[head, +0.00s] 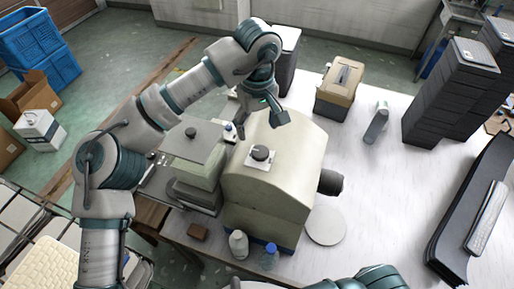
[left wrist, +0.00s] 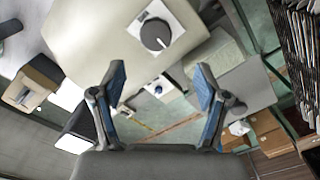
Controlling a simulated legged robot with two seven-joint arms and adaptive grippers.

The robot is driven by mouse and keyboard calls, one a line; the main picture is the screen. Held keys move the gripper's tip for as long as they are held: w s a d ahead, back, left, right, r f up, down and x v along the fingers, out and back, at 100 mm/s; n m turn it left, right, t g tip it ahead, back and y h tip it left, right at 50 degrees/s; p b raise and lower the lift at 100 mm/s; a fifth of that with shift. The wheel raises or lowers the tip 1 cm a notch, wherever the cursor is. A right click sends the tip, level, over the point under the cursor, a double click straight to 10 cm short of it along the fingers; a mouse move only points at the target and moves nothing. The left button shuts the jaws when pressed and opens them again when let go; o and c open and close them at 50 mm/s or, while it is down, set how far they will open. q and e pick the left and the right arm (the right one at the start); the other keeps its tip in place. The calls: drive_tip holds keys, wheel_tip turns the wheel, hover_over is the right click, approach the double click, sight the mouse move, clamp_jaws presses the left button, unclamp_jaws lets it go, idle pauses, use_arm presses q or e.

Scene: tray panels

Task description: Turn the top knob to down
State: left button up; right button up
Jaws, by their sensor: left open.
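A round black knob (head: 261,153) sits on a white square plate on top of the beige machine (head: 285,180). In the left wrist view the knob (left wrist: 155,34) is near the top centre, and a white pointer mark on it points to the lower right. A smaller knob on a white plate (left wrist: 158,89) shows lower, between the fingers; it sits beyond the machine's edge. My left gripper (head: 262,117) is open and empty, above the machine's far edge, apart from the black knob. Its two blue-padded fingers (left wrist: 160,80) are spread. My right gripper is out of view.
A grey-topped unit (head: 190,150) with a dark knob stands left of the machine. A white bottle (head: 239,244) and a blue-capped bottle (head: 270,256) stand in front. The white table between is mostly clear.

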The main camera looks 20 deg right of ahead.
sight(260, 151)
use_arm(q)
drive_tip(key=f, duration=0.2)
drive_tip(key=d+f, duration=0.1)
drive_tip(key=f, duration=0.5)
drive_tip(key=shift+s+d, duration=0.15)
drive_tip(key=shift+d, duration=0.2)
drive_tip(key=shift+a+f, duration=0.15)
drive_tip(key=shift+f, duration=0.15)
drive_tip(key=shift+a+f, duration=0.15)
drive_tip(key=shift+a, duration=0.4)
drive_tip(key=shift+c, duration=0.2)
drive_tip(key=c, duration=0.8)
drive_tip(key=shift+d, duration=0.3)
drive_tip(key=c, duration=0.3)
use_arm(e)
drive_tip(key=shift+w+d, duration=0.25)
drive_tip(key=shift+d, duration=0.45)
